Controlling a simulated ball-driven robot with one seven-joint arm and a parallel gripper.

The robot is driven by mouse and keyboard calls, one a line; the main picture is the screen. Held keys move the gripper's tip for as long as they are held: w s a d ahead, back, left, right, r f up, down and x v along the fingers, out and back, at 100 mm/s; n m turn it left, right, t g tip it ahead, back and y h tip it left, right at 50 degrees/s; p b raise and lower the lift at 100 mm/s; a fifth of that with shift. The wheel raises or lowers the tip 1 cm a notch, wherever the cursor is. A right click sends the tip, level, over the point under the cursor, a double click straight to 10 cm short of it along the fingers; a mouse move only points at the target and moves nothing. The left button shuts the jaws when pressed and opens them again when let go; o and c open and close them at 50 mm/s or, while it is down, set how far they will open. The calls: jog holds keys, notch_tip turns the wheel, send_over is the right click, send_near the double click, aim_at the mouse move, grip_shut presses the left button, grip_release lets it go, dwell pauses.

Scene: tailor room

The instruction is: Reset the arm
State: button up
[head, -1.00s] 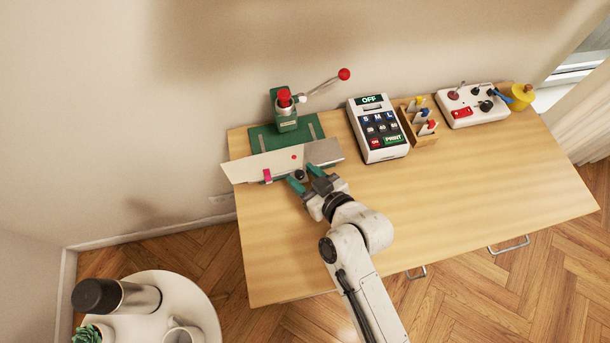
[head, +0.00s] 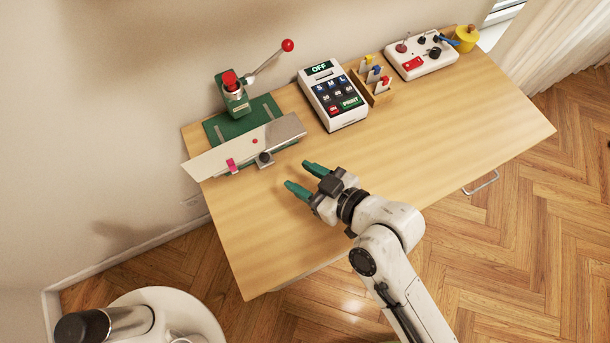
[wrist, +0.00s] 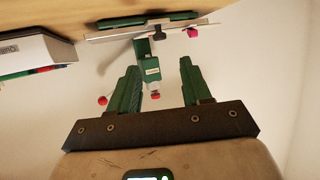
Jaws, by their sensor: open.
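My gripper (head: 303,180) is open and empty, with two green fingers apart, above the wooden table (head: 385,165) near its left half. In the head view it is in front of and to the right of the green press (head: 232,95), apart from it. In the wrist view my gripper (wrist: 158,88) shows both fingers spread with nothing between them, and the press (wrist: 153,72) appears beyond, upside down. My arm reaches in from the lower right of the head view.
The press has a red-knobbed lever (head: 287,46) and a pale plate (head: 230,155). A white keypad device (head: 332,95), a small wooden rack (head: 378,98), a control box (head: 420,55) and a yellow pot (head: 466,38) line the back. The table's front right is clear. A round white table (head: 190,310) stands lower left.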

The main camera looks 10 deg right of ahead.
dwell(0.6)
jog(key=d+m+h, duration=0.1)
jog(key=d, duration=0.2)
jog(key=d+m+g+h, duration=0.1)
jog(key=d+h, duration=0.1)
jog(key=d, duration=0.1)
jog(key=d+m+g+h, duration=0.1)
jog(key=d, duration=0.3)
jog(key=shift+s+d+f, duration=0.1)
jog(key=shift+s+f, duration=0.1)
jog(key=shift+s, duration=0.15)
jog(key=s+d+m+g+h, duration=0.3)
jog(key=s+d+m+h, duration=0.2)
jog(key=d, duration=0.6)
jog(key=s+d+f+g, duration=0.1)
jog(key=s+f+g, duration=0.3)
jog(key=s, duration=0.7)
jog(key=shift+s+d+f+m, duration=0.25)
jog(key=shift+f+m, duration=0.15)
jog(key=shift+f, duration=0.25)
